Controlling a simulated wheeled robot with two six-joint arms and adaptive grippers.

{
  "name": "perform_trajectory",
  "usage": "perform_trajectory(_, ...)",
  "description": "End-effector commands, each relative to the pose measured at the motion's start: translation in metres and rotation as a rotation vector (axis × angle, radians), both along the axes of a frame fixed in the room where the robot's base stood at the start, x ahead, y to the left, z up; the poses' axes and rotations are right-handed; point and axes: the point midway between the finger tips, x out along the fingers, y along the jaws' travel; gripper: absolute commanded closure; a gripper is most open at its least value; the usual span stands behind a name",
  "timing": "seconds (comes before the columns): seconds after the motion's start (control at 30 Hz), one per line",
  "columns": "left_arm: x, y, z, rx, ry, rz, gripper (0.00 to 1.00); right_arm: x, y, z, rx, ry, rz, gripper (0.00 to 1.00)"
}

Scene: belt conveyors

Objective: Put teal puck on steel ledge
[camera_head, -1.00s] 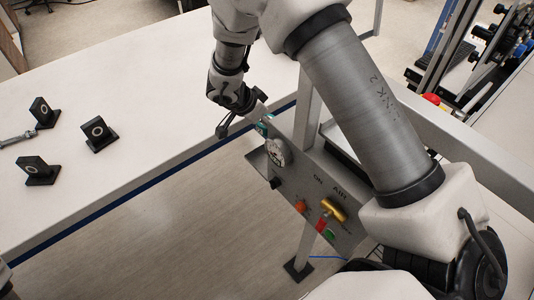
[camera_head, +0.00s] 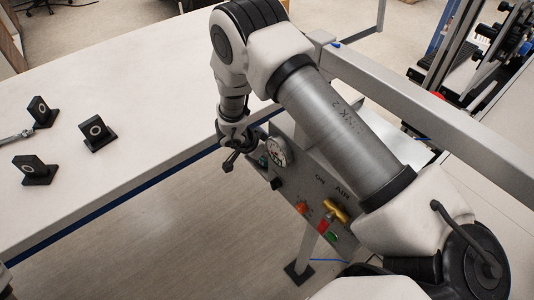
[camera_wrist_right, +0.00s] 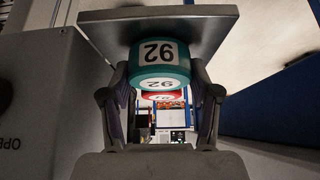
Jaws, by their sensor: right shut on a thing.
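The teal puck (camera_wrist_right: 160,62), with a white label reading 92 upside down, is between the fingers of my right gripper in the right wrist view. My right gripper (camera_head: 232,163) is shut on it beside the grey panel in the head view. The steel ledge (camera_wrist_right: 215,27) is a flat grey plate just above the puck in the wrist picture. The puck overlaps the ledge's edge there; I cannot tell whether they touch. In the head view the gripper and wrist hide most of the puck and ledge. My left gripper is not in view.
The grey panel (camera_head: 296,198) carries a gauge (camera_head: 278,151), a brass valve handle (camera_head: 336,211) and coloured buttons. Black upright blocks (camera_head: 97,133) stand on the white table (camera_head: 150,90). A red labelled thing (camera_wrist_right: 163,96) shows beyond the teal puck.

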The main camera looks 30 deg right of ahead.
Motion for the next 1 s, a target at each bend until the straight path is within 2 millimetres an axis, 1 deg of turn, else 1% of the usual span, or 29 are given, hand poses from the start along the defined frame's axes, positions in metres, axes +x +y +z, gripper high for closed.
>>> perform_trajectory(0.1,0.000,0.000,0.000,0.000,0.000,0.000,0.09,0.000,0.000,-0.003,0.000,0.001,-0.001,0.75)
perform_trajectory(0.13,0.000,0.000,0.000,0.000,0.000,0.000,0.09,0.000,0.000,-0.003,0.000,-0.001,-0.001,0.35)
perform_trajectory(0.17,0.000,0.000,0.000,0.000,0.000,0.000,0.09,0.000,0.000,-0.003,0.000,-0.001,-0.001,0.28)
perform_trajectory(0.47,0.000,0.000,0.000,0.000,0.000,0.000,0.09,0.000,0.000,-0.002,0.000,0.000,0.000,0.28)
perform_trajectory(0.57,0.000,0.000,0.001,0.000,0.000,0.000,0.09,0.001,0.002,0.005,-0.001,-0.001,0.002,0.28)
perform_trajectory(0.67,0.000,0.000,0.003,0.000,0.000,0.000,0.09,0.000,0.012,0.020,-0.002,-0.003,0.002,0.28)
perform_trajectory(0.9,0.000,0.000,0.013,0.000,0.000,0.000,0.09,-0.002,0.045,0.075,-0.003,-0.004,0.001,0.28)
perform_trajectory(1.0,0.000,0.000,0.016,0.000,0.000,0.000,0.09,-0.003,0.056,0.091,-0.002,-0.003,0.002,0.28)
